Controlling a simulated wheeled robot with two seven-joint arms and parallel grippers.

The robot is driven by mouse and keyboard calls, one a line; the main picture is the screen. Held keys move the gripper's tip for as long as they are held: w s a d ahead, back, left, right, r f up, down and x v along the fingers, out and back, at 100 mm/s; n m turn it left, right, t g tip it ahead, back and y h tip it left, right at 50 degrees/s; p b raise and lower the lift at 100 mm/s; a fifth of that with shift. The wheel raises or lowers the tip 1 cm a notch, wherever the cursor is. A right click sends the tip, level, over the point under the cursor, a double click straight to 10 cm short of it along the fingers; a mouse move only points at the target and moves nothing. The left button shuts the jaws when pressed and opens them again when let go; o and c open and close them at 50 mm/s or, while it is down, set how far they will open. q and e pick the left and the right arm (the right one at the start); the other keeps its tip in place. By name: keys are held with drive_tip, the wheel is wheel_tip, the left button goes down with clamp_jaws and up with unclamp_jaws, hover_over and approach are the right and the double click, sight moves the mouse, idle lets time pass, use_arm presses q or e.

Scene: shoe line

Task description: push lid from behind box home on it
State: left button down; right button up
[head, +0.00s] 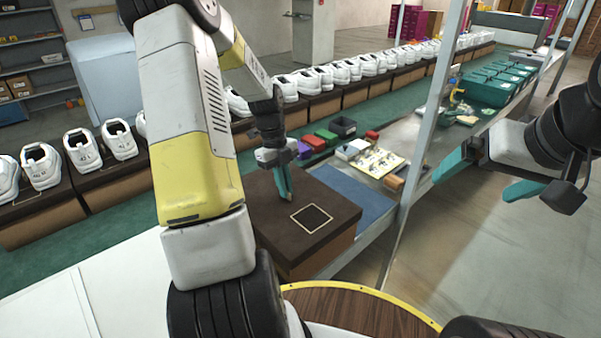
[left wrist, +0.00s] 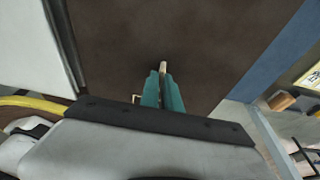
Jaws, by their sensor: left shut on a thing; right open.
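The shoe box (head: 325,258) stands at the near end of the bench, with the dark brown lid (head: 330,195) lying over its top. The lid carries a pale square outline around a dark patch. My left gripper (head: 287,192) points down at the lid's top, beyond that square. Its teal fingers are close together; in the left wrist view (left wrist: 163,75) a small pale thing shows at their tips. Whether the tips touch the lid is unclear. The brown lid (left wrist: 190,30) fills most of that view. My right gripper (head: 487,178) is open and empty at the right, away from the box.
A blue mat (head: 352,195) lies right of the box. Behind are small coloured bins (head: 325,137), a board with small parts (head: 378,162) and a brown block (head: 393,182). White shoes on boxes line the green conveyor (head: 60,245). A metal post (head: 430,110) rises between my grippers.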

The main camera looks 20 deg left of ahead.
use_arm(q)
drive_tip(key=shift+f, duration=0.2)
drive_tip(key=c, duration=1.5)
unclamp_jaws()
wheel_tip(320, 180, up, 14)
drive_tip(key=s+d+n+t+y, duration=0.1)
drive_tip(key=s+d+n, duration=0.1)
drive_tip(key=n, duration=0.3)
drive_tip(key=s+d+r+n+t, duration=0.3)
drive_tip(key=s+d+r+n, duration=0.1)
drive_tip(key=s+n, duration=0.4)
drive_tip(key=s+d+r+n+t, duration=0.3)
drive_tip(key=s+r+n, duration=0.3)
drive_tip(key=s+n, duration=0.2)
drive_tip(key=shift+d+n+t, duration=0.4)
drive_tip(key=shift+d+n, duration=0.4)
drive_tip(key=shift+n, duration=0.4)
